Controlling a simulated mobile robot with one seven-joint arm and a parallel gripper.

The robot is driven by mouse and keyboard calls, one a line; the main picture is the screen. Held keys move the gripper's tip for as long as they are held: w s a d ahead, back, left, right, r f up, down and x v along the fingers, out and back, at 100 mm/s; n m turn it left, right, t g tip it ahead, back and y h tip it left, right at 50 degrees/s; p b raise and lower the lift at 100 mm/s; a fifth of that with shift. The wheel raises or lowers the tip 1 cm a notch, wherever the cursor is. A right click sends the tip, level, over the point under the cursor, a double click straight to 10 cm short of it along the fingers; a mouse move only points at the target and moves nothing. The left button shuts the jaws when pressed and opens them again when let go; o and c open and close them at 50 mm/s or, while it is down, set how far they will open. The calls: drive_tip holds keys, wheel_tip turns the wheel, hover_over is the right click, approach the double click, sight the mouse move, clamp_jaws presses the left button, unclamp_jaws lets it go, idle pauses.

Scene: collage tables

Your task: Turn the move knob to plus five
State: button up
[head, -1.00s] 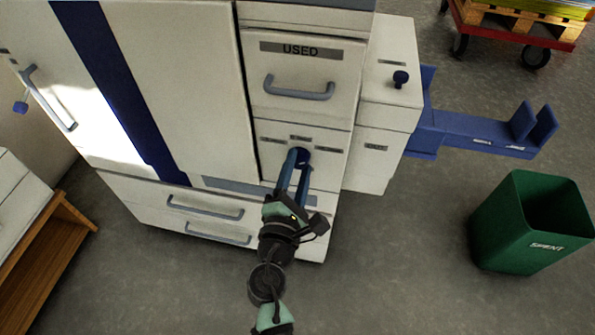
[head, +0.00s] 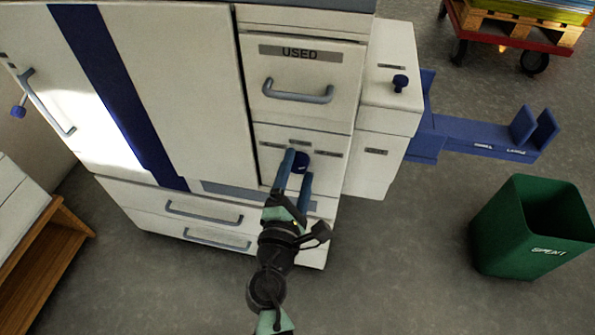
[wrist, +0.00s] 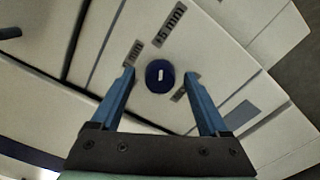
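The dark blue round knob (head: 301,163) is on the white cabinet front, below the drawer marked USED. In the wrist view the knob (wrist: 159,77) has a short white mark, roughly upright in the picture. Small grey labels surround it; the upper one (wrist: 171,24) seems to read +5 mm. Another label (wrist: 133,53) is at its upper left and one (wrist: 180,92) at its lower right, partly behind a finger. My gripper (head: 297,166) is open at the knob. In the wrist view its blue fingers stand either side of the knob, with gaps on both sides.
The USED drawer (head: 303,77) with its handle is above the knob. Lower drawers (head: 160,206) are at left. A green SPENT bin (head: 500,232) stands on the floor.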

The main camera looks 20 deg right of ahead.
drive_tip(key=p+v, duration=0.1)
drive_tip(key=v, duration=1.2)
idle(0.4)
drive_tip(key=w+a+r+m+t+y, duration=0.1)
drive_tip(key=w+r+m+t, duration=0.3)
drive_tip(key=r, duration=0.7)
drive_tip(key=w+a+r+m+y, duration=0.1)
drive_tip(key=w+r+m, duration=0.1)
drive_tip(key=r+m, duration=0.65)
drive_tip(key=w+a+r+m+t+y, duration=0.1)
drive_tip(key=w+r+m+t, duration=0.15)
drive_tip(key=r, duration=1.15)
drive_tip(key=s+a+r+m+t+y, duration=0.1)
drive_tip(key=s+a+r+t+y, duration=0.15)
drive_tip(key=r, duration=0.35)
drive_tip(key=s+a+r+t+y, duration=0.1)
drive_tip(key=s+r+y, duration=0.15)
drive_tip(key=r, duration=0.45)
drive_tip(key=s+a+r+m+t+y, duration=0.1)
drive_tip(key=s+a+r+t, duration=0.1)
drive_tip(key=s+r, duration=0.3)
wheel_tip(320, 180, up, 39)
drive_tip(key=y+p, duration=0.1)
drive_tip(key=p, duration=3.7)
drive_tip(key=shift+w, duration=0.25)
